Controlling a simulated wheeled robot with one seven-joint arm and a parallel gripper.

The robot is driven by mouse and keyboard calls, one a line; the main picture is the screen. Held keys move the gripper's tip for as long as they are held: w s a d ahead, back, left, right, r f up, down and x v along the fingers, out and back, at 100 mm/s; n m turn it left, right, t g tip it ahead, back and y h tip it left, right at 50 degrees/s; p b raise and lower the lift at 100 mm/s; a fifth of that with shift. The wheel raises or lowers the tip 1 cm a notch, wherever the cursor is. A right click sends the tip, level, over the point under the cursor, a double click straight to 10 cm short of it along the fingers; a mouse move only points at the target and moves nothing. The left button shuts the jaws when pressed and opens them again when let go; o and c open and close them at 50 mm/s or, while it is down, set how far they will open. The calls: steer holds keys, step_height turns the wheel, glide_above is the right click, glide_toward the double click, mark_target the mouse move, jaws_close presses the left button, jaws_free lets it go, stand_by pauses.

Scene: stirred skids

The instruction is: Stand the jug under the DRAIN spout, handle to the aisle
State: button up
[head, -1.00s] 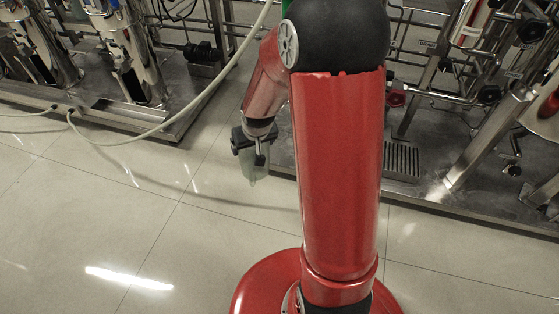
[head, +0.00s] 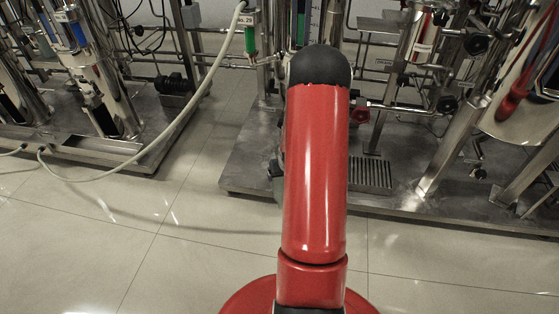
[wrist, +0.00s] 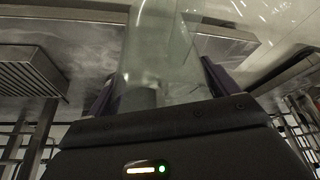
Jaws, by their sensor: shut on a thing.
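A clear, see-through jug (wrist: 158,45) fills the upper middle of the wrist view. My gripper (wrist: 160,85) is shut on it, with one dark finger on each side. In the head view my own red arm hides most of my gripper; a dark sliver of it (head: 276,168) shows at the arm's left edge, left of the drip grate. The jug's handle cannot be made out.
A slotted metal grate (head: 371,174) is set in the skid's steel base (head: 240,172); the grate also shows in the wrist view (wrist: 30,72). A pale hose (head: 165,150) loops across the floor at left. Tiled floor (head: 130,215) is open in front.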

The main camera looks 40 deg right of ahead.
steer(key=w+d+f+b, duration=0.1)
steer(key=w+d, duration=0.3)
steer(key=w, duration=0.5)
steer(key=shift+d+f, duration=0.2)
steer(key=shift+d, duration=0.05)
steer(key=shift+f, duration=0.15)
steer(key=o, duration=1.1)
